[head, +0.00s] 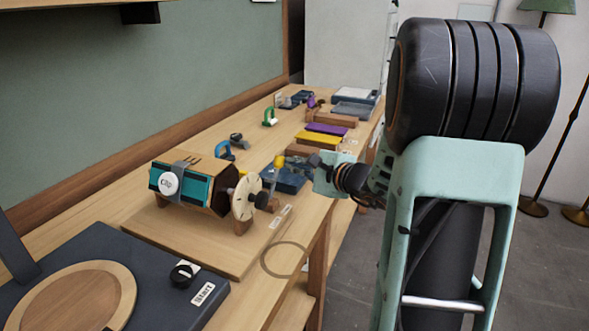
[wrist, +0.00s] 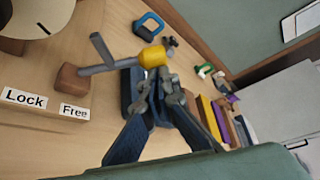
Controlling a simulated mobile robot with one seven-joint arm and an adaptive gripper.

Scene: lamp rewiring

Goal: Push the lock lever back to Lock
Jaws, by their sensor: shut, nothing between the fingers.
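The lock lever is a grey bar with a yellow knob (wrist: 153,57); the knob also shows in the head view (head: 279,161). In the wrist view the bar runs from a brown block (wrist: 72,78) near the labels and leans to the right, on the Free side. The Lock label (wrist: 23,97) is left of the Free label (wrist: 74,112). My gripper (wrist: 160,85) is shut and empty, its fingertips close to the knob; I cannot tell whether they touch. In the head view my gripper (head: 305,164) is right of the knob, its fingertips small and partly obscured.
A wooden drum with a teal side (head: 167,182) and a pale dial (head: 245,197) stands on a board left of the lever. Blue trays (head: 285,180), a blue clamp (head: 224,150) and coloured blocks (head: 318,138) lie beyond. A dark turntable base (head: 150,285) is nearest.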

